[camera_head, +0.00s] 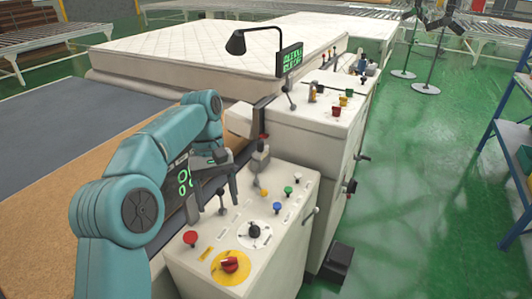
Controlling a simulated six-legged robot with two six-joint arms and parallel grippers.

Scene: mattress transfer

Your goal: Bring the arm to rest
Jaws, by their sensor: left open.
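My left arm comes in from the lower left, teal and bent at the elbow. Its dark left gripper (209,203) is open and empty, above the left edge of the near control panel (212,262). The panel carries a red and yellow rotary switch (230,265), a black knob (254,230), a red button (190,238), and several small coloured buttons. A grey lever (261,157) stands at the panel's back. My right gripper is not in view.
A white mattress (200,52) lies behind the machine. A second control cabinet (315,120) with a black lamp (237,43) and a sign (290,60) stands further back. Green floor (430,170) is open on the right, with a blue rack (510,140) at the edge.

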